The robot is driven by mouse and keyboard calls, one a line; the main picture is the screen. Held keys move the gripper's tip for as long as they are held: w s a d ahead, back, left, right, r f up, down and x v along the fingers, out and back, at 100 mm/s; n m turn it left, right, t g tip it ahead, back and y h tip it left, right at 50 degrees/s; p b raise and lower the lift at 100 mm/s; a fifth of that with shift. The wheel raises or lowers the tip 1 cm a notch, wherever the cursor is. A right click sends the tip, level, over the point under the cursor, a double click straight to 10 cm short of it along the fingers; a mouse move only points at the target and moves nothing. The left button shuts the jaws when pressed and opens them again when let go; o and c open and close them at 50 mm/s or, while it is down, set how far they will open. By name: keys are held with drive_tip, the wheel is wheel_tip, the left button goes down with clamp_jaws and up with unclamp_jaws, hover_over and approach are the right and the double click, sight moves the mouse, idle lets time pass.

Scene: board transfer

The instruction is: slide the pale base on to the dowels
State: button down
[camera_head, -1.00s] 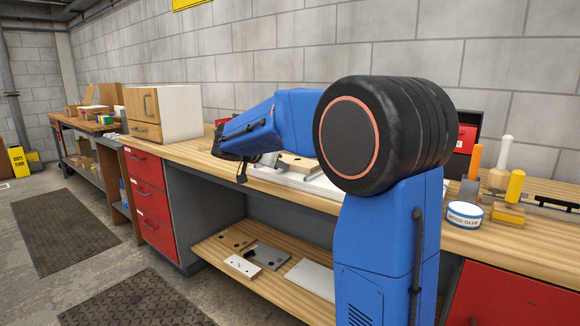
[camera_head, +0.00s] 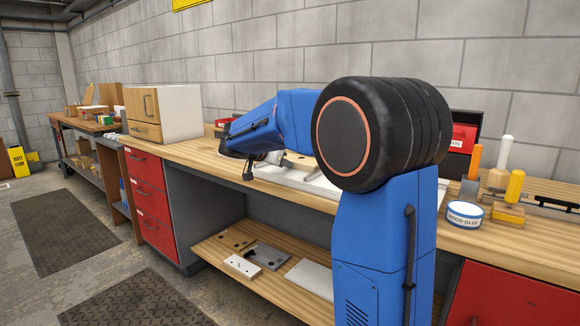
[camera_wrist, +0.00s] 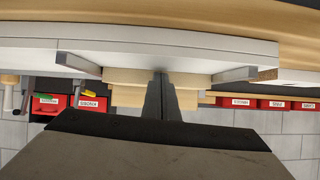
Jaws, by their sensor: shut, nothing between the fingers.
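A pale wooden piece (camera_wrist: 135,76), which looks like the pale base, lies between two grey rails on a white board (camera_wrist: 180,45) in the wrist view. A second pale wooden block (camera_wrist: 128,97) shows beyond it. My gripper (camera_wrist: 161,77) is shut and empty. Its fingertips reach the pale piece's middle in the picture; I cannot tell whether they touch it. In the head view the pale wood (camera_head: 298,160) is mostly hidden behind my arm, with the white board (camera_head: 290,177) under it on the bench. I cannot make out the dowels.
The grey rails (camera_wrist: 80,65) stand either side of my fingers. A glue tub (camera_head: 465,214), a yellow-handled tool (camera_head: 515,187) and a mallet (camera_head: 500,165) stand right on the bench. A wooden-front cabinet (camera_head: 165,113) stands left. Several plates lie on the lower shelf (camera_head: 215,250).

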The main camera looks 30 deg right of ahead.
drive_tip(key=shift+w+d, duration=0.2)
drive_tip(key=shift+d, duration=0.45)
drive_tip(key=shift+a+r, duration=0.15)
drive_tip(key=shift+v, duration=1.45)
drive_tip(key=shift+r, duration=0.15)
drive_tip(key=v, duration=1.7)
drive_tip(key=shift+a, duration=0.2)
